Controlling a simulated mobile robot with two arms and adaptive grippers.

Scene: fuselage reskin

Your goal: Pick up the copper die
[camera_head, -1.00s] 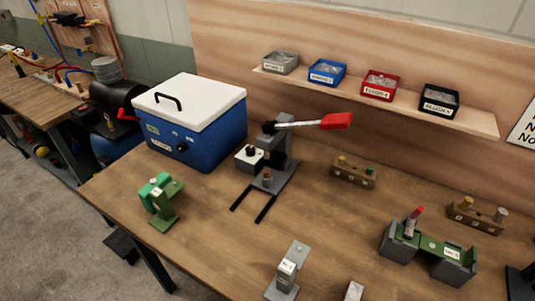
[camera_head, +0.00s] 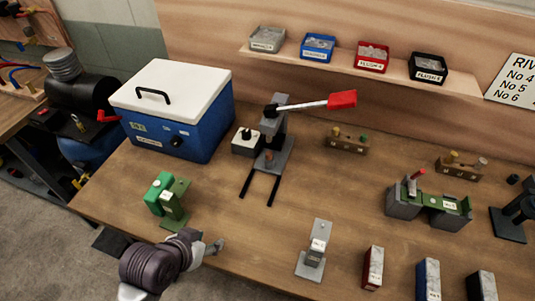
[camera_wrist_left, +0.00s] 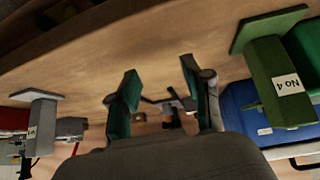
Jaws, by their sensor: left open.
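A small copper-coloured cylinder (camera_head: 269,160), which looks like the copper die, stands on the base of the grey lever press (camera_head: 276,140) with a red handle, in the middle of the bench. My left gripper (camera_head: 217,246) is at the bench's front edge, in front of the press and apart from it. In the left wrist view its two green-padded fingers (camera_wrist_left: 160,88) are spread, with nothing between them. The press shows small and dark beyond the fingers there; I cannot make out the copper cylinder in that view. My right gripper is not in view.
A green No 4 stand (camera_head: 173,200) is just left of my gripper, and a grey stand (camera_head: 315,252) is to its right. A blue cooler (camera_head: 183,128) stands back left. Wooden peg blocks (camera_head: 346,144) lie right of the press. Bare bench lies between gripper and press.

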